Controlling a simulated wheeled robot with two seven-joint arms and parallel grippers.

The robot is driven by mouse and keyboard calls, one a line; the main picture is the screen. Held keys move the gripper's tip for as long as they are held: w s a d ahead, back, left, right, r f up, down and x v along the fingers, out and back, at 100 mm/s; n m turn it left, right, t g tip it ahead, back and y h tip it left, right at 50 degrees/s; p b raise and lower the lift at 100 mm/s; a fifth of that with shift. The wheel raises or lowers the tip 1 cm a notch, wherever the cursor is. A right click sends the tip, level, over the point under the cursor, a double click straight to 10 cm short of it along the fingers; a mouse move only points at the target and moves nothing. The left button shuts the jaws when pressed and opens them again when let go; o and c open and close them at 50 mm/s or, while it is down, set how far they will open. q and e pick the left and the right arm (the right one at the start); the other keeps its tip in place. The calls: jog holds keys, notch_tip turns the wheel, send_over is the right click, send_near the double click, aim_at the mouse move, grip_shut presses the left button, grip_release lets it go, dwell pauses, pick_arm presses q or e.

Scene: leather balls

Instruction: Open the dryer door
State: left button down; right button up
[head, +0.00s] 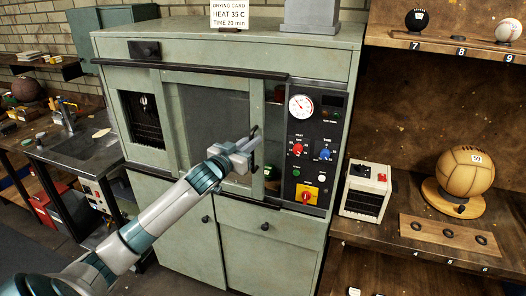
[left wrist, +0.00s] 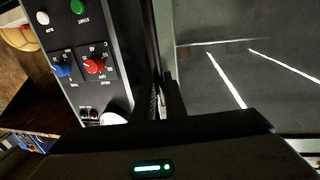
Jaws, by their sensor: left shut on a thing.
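The dryer (head: 150,190) is a pale green metal cabinet. Its door (head: 170,115) has a green frame around a dark glass pane (head: 215,110). My left gripper (head: 251,140) reaches in from the lower left and is shut at the right side of the door, on what looks like its dark upright handle. In the left wrist view the fingers (left wrist: 165,98) meet at a dark vertical bar beside the glass pane (left wrist: 240,75); the exact grip is hidden in shadow. My right gripper is in neither view.
The control panel (head: 311,140) with a dial and knobs stands just right of the door. A dark opening with a rack (head: 142,117) shows at left. A small white heater (head: 366,190) and a tan ball (head: 465,171) sit on the right shelf.

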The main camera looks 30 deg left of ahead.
pick_arm(q)
jog(key=a, duration=0.2)
jog(key=s+a, duration=0.1)
jog(key=a, duration=0.3)
jog(key=shift+s+a+b, duration=0.1)
jog(key=shift+s+b, duration=0.15)
jog(key=shift+b, duration=0.05)
jog(key=s+a, duration=0.1)
jog(key=a, duration=0.2)
jog(key=a+b, duration=0.1)
jog(key=a, duration=0.3)
jog(key=s+a, duration=0.1)
jog(key=a, duration=0.3)
jog(key=shift+s+b, duration=0.3)
jog(key=shift+s, duration=0.05)
jog(key=b, duration=0.3)
send_near(188, 122)
jog(key=w, duration=0.5)
jog(key=shift+w+r, duration=0.1)
jog(key=shift+r, duration=0.05)
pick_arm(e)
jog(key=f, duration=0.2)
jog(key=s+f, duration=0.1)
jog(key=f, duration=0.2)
pick_arm(q)
jog(key=c, duration=2.1)
grip_release()
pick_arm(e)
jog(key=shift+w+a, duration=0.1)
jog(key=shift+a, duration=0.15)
